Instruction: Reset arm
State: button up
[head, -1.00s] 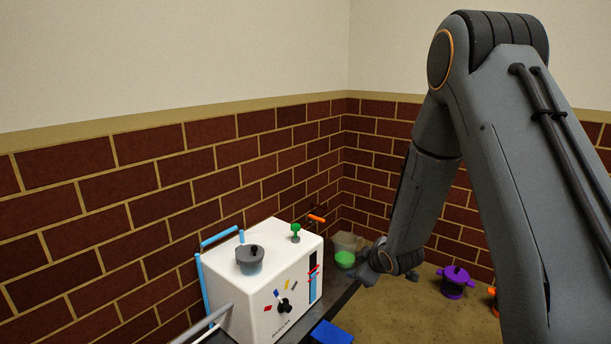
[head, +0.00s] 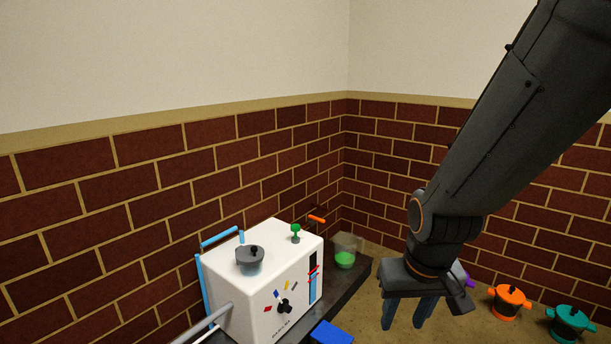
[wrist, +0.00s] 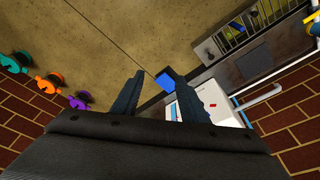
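My gripper (head: 405,326) hangs pointing down in the right half of the head view, above the sandy floor area. Its two fingers are apart with nothing between them. In the wrist view the gripper (wrist: 156,78) also shows spread fingers with an empty gap. The gripper is right of the white machine (head: 252,282) and touches nothing that I can see. Part of the purple pot is hidden behind it in the head view.
A clear container with green contents (head: 345,258) stands on the dark counter (head: 361,276) behind the machine. A blue block (head: 332,333) is in front. An orange pot (head: 508,302) and a teal pot (head: 570,323) stand at the right, near the brick wall.

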jog(key=s+a+r+n+g+y, duration=0.1)
jog(key=s+a+r+n, duration=0.15)
jog(key=s+a, duration=0.6)
jog(key=s+a+r+n+g, duration=0.2)
jog(key=s+a+n, duration=0.25)
jog(key=a, duration=0.65)
jog(key=d+r+m+p, duration=0.3)
jog(key=d+r+p, duration=0.7)
jog(key=r+p, duration=0.3)
jog(key=d+r+m+h+p, duration=0.1)
jog(key=d+r+m+p, duration=0.3)
jog(key=d+r+p, duration=0.6)
notch_tip(320, 180, up, 3)
jog(key=s+p, duration=0.1)
jog(key=p, duration=0.7)
jog(key=shift+d, duration=0.2)
